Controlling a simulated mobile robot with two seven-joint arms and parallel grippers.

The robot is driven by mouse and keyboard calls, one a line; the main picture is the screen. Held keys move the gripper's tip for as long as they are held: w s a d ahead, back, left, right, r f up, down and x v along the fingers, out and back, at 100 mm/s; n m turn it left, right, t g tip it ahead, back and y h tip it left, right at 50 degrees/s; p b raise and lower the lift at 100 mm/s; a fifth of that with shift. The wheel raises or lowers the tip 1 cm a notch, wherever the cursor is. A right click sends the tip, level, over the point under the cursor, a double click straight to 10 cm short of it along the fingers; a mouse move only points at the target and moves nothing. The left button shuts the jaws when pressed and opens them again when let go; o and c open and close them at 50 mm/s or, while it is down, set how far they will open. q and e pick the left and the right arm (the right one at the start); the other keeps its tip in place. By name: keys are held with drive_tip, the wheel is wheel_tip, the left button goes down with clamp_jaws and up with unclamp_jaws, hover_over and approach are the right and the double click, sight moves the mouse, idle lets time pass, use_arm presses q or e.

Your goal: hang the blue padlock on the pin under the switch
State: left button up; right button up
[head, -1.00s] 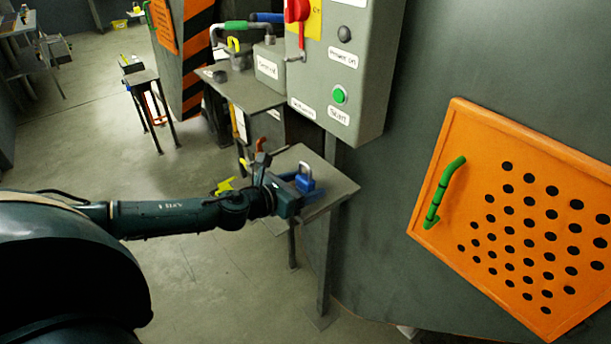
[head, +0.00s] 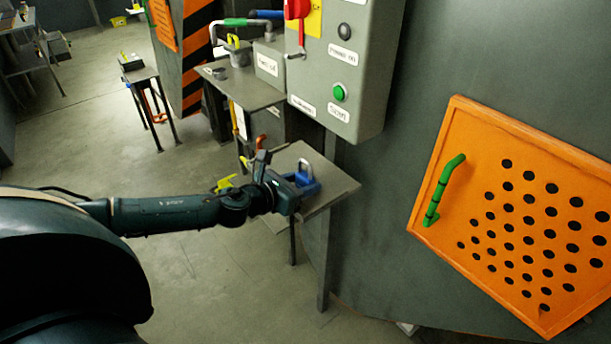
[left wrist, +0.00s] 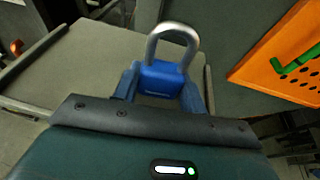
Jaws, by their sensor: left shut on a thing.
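The blue padlock (head: 306,178) with a silver shackle is at the small grey table below the control box. My left gripper (head: 300,185) is shut on its blue body. In the left wrist view the padlock (left wrist: 162,78) sits between the two blue fingers (left wrist: 160,92), with its shackle pointing away from the gripper. I cannot tell whether it touches the tabletop. The red switch (head: 298,9) is on a yellow plate on the grey control box (head: 365,70). A thin hooked pin (head: 298,53) hangs below the switch. My right gripper is not in view.
The small grey table (head: 335,185) stands under the box. An orange perforated panel (head: 520,215) with a green handle (head: 443,190) is at the right. Another grey table (head: 240,93) with a grey labelled box (head: 268,65) stands behind. Open floor lies in front.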

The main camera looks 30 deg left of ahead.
use_arm(q)
drive_tip(key=shift+s+a+r+p, duration=0.15)
drive_tip(key=shift+s+r+p, duration=0.2)
drive_tip(key=shift+r, duration=0.25)
drive_tip(key=shift+s+a+r+p, duration=0.15)
drive_tip(key=shift+s+r+p, duration=0.1)
drive_tip(key=shift+r+p, duration=0.25)
drive_tip(key=shift+s+a+r, duration=0.15)
drive_tip(key=shift+s+r, duration=0.25)
drive_tip(key=shift+r, duration=0.3)
drive_tip(key=shift+s+a+r, duration=0.15)
drive_tip(key=shift+s+r, duration=0.2)
drive_tip(key=shift+r, duration=0.35)
